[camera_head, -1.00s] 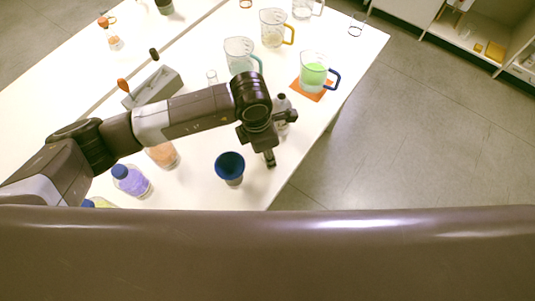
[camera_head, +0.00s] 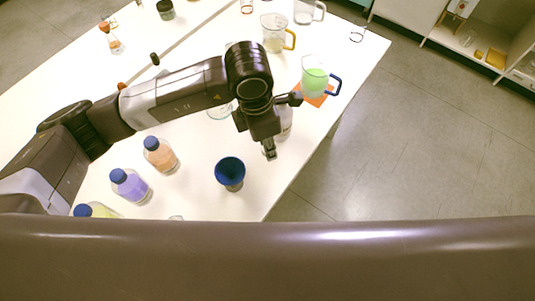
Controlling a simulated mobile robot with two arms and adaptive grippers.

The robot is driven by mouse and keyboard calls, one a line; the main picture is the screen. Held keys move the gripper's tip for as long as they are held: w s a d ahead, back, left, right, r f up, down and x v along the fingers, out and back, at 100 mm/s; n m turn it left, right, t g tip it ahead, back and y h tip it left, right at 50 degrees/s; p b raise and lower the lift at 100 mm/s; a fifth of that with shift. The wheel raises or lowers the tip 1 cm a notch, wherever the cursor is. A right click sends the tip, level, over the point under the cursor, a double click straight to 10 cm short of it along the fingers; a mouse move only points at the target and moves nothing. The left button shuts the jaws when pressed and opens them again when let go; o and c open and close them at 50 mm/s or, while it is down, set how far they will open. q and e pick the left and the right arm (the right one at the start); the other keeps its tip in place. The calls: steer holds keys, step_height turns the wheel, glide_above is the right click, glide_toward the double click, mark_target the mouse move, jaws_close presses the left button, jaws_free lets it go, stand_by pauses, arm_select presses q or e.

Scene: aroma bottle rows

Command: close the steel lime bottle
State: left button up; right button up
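My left gripper (camera_head: 283,125) is at the right edge of the white table, its two fingers spread apart. A clear greyish bottle (camera_head: 286,121) stands behind and between the fingers, partly hidden by them. Its cap and contents cannot be made out, and I cannot tell whether the fingers touch it. I cannot tell for sure whether it is the steel lime bottle. Blue-capped bottles stand at the near left: orange (camera_head: 161,156), purple (camera_head: 130,186) and yellow-green (camera_head: 96,210), the last partly cut off by my body. My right gripper is not in view.
A blue funnel-like cup (camera_head: 230,172) stands left of the gripper. A beaker of green liquid (camera_head: 314,81) with a blue handle stands on an orange mat (camera_head: 326,97) just beyond. A yellow-handled beaker (camera_head: 274,37) stands farther back. Open floor lies to the right.

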arm_select(q)
step_height(320, 180, up, 13)
steer(key=b, duration=0.1)
steer(key=shift+f, duration=0.15)
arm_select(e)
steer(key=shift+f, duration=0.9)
